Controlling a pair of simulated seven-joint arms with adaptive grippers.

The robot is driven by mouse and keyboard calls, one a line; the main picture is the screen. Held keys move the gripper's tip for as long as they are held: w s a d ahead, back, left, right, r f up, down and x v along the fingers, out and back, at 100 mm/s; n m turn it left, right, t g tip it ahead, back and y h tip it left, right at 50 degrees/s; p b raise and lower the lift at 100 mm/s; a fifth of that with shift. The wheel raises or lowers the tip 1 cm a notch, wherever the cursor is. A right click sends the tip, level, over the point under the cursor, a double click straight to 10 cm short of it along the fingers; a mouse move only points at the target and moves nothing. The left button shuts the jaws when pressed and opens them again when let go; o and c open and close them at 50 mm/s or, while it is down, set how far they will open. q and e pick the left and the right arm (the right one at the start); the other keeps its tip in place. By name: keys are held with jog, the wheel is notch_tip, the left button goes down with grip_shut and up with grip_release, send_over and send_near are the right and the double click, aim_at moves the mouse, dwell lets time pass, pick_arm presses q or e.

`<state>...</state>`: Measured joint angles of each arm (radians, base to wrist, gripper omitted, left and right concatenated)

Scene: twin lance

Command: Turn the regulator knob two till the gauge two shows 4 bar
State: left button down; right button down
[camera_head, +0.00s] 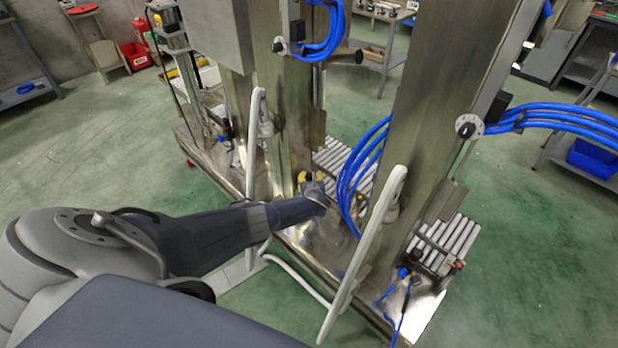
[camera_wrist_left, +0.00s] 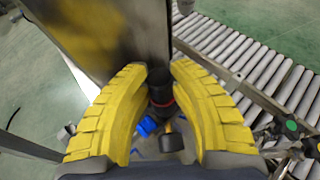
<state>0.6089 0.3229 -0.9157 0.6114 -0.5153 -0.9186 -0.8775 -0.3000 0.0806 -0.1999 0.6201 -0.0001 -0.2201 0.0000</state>
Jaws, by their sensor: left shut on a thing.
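My left gripper (camera_wrist_left: 160,72) has its two yellow ribbed fingers around a black regulator knob (camera_wrist_left: 159,92) with a red ring, and is shut on it. Which number the knob bears I cannot read. A dark rounded part (camera_wrist_left: 172,143) sits just below the knob in the left wrist view; its face is not visible. No readable gauge face shows. My right gripper is not in view.
Steel columns (camera_head: 412,130) stand on a metal base, with white bent tubes (camera_head: 362,255) in front. Blue hoses (camera_head: 362,170) hang close to my left wrist. A roller conveyor (camera_wrist_left: 250,65) runs behind the column. Green floor (camera_head: 540,250) is open at the right.

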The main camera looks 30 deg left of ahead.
pick_arm(q)
jog(key=shift+w+r, duration=0.1)
jog(key=shift+r, duration=0.05)
jog(key=c, duration=1.5)
grip_release()
jog(key=shift+o, duration=0.7)
jog(key=shift+g, duration=0.3)
jog(key=shift+s+d+r, duration=0.1)
jog(key=shift+s+d, duration=0.45)
jog(key=shift+s, duration=0.15)
jog(key=v, duration=1)
jog(key=shift+s, duration=0.1)
